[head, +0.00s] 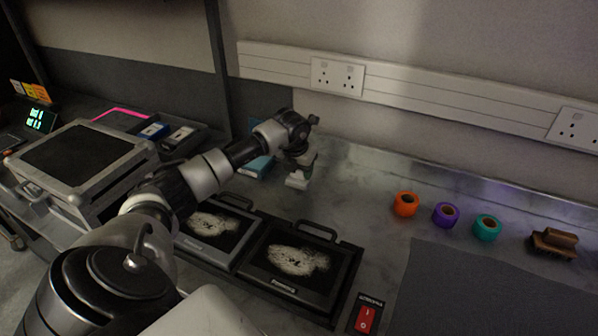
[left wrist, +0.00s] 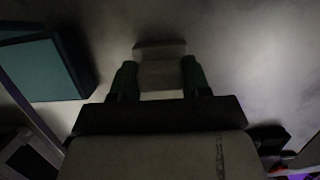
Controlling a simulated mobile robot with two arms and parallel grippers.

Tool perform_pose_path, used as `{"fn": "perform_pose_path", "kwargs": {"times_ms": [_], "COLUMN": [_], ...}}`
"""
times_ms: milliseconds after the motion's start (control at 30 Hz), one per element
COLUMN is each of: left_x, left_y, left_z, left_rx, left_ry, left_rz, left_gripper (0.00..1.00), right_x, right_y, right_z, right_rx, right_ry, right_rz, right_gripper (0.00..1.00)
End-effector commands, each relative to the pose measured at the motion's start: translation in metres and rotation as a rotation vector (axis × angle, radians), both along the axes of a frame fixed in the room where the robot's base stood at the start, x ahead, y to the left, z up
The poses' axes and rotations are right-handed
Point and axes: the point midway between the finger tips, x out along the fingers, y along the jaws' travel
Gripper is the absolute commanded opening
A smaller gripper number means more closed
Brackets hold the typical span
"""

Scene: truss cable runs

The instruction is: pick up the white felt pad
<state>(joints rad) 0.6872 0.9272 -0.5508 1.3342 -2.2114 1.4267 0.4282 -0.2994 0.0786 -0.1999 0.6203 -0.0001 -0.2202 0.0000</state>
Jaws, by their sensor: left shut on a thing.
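The white felt pad (head: 296,180) is a small pale block near the back of the bench, below the end of my left arm in the head view. In the left wrist view the pad (left wrist: 160,52) sits between the two green fingertips. My left gripper (left wrist: 159,78) is shut on it. I cannot tell whether the pad touches the bench or is just above it. My left gripper also shows in the head view (head: 298,174), partly hidden by its own wrist. My right gripper is not in view.
A teal box (head: 257,166) stands just left of the gripper. Two dark framed panels (head: 291,262) lie in front. Orange (head: 405,204), purple (head: 445,214) and teal (head: 487,228) rolls and a wooden brush (head: 553,242) stand right, behind a grey mat (head: 490,295). Bench between is clear.

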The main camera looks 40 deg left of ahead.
Motion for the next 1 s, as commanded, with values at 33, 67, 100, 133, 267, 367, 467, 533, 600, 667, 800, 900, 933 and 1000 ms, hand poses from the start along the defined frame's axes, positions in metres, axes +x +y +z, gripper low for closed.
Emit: {"fn": "perform_pose_path", "kwargs": {"times_ms": [33,67,100,133,267,367,467,533,600,667,800,900,933,1000], "left_x": [0.001,0.001,0.001,0.001,0.001,-0.001,-0.006,-0.009,-0.012,-0.015,-0.020,-0.022,-0.023,-0.024], "left_y": [0.000,0.000,0.000,0.000,0.001,-0.008,-0.031,-0.047,-0.063,-0.075,-0.097,-0.107,-0.109,-0.112], "left_z": [0.003,0.004,0.007,0.010,0.028,0.044,0.057,0.067,0.077,0.084,0.098,0.104,0.106,0.108], "left_rx": [0.001,0.001,0.001,0.002,0.001,0.001,0.001,0.002,0.000,0.000,0.000,-0.001,-0.001,0.000], "left_ry": [-0.002,-0.003,-0.005,-0.005,-0.007,-0.005,-0.005,-0.006,-0.006,-0.006,-0.005,-0.002,-0.002,-0.002], "left_rz": [0.000,0.000,0.000,0.000,0.000,-0.005,-0.007,-0.006,-0.007,-0.006,-0.003,-0.001,-0.001,-0.001], "left_gripper": [0.22,0.22,0.22,0.22,0.22,0.22,0.22,0.22,0.22,0.22,0.22,0.22,0.22,0.22], "right_x": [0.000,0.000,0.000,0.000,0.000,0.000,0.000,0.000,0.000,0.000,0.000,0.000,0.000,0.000], "right_y": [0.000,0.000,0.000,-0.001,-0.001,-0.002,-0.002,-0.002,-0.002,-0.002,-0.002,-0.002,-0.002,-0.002], "right_z": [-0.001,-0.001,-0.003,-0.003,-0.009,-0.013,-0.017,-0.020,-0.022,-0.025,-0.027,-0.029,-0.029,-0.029], "right_rx": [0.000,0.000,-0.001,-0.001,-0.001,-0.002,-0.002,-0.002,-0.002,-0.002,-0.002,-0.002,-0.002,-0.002], "right_ry": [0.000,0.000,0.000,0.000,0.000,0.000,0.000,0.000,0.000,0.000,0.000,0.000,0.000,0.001], "right_rz": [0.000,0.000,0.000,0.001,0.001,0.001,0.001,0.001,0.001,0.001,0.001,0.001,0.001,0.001], "right_gripper": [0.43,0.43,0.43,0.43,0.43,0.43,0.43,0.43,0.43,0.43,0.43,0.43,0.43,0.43]}}
